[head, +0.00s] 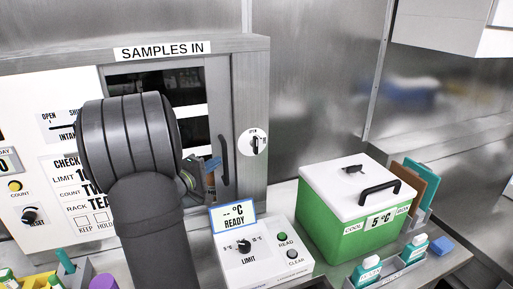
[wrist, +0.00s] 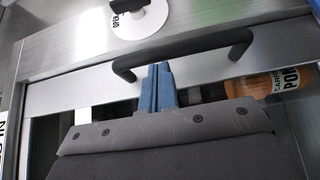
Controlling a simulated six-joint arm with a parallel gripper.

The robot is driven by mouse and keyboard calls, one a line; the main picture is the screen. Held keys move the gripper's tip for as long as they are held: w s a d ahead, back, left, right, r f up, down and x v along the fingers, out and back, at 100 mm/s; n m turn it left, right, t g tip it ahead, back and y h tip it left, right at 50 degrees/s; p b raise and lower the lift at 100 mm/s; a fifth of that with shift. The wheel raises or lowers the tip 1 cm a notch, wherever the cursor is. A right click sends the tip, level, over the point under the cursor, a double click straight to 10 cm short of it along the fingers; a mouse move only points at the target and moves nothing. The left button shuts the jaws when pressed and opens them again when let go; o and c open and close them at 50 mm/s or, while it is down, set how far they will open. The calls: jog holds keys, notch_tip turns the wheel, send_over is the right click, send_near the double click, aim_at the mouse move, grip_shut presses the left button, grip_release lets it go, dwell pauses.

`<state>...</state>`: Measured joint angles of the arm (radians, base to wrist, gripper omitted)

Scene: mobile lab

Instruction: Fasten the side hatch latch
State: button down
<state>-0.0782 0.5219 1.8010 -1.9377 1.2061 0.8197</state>
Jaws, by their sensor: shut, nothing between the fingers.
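The side hatch (head: 218,112) is a metal-framed door with a dark window under the "SAMPLES IN" sign. Its black bar handle (head: 223,160) shows also in the wrist view (wrist: 185,46). The latch (head: 253,142) is a black knob on a white disc marked "OPEN", right of the handle; its disc is cut off at the top of the wrist view (wrist: 143,22). My gripper (wrist: 157,68) is shut and empty, its blue fingertips beside the handle's bar; I cannot tell whether they touch. In the head view my arm hides most of the gripper.
A green cool box (head: 345,215) with a white lid stands on the bench at right. A white reader box (head: 262,255) with a "READY" display stands below the hatch. The wall right of the latch is clear.

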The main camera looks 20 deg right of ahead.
jog(key=c, duration=1.8)
grip_release()
jog(key=o, duration=0.3)
jog(key=shift+s+f, duration=0.1)
jog(key=shift+f, duration=0.3)
jog(key=shift+o, duration=0.3)
notch_tip(320, 180, down, 7)
jog(key=s+d+m+y, duration=0.1)
jog(key=s+y, duration=0.1)
jog(key=shift+d+r+y, duration=0.2)
jog(key=shift+d+y, duration=0.05)
jog(key=shift+y, duration=0.05)
jog(key=s+d+f+m+g+y, duration=0.1)
jog(key=s+d+f+y, duration=0.1)
jog(key=s+d+f+m+g+y, duration=0.1)
jog(key=s+d+f+y, duration=0.1)
jog(key=s+d+f, duration=0.1)
jog(key=s+d+f+m+g+y, duration=0.1)
jog(key=s+d+f+y, duration=0.1)
jog(key=f+y, duration=0.1)
jog(key=shift+s+d, duration=0.25)
jog(key=shift+d, duration=0.15)
jog(key=s+m+t+y, duration=0.1)
jog(key=s+y, duration=0.1)
jog(key=y, duration=0.1)
jog(key=m+t+y, duration=0.2)
jog(key=t, duration=0.8)
send_near(257, 145)
jog(key=w, duration=0.9)
jog(key=shift+w, duration=0.15)
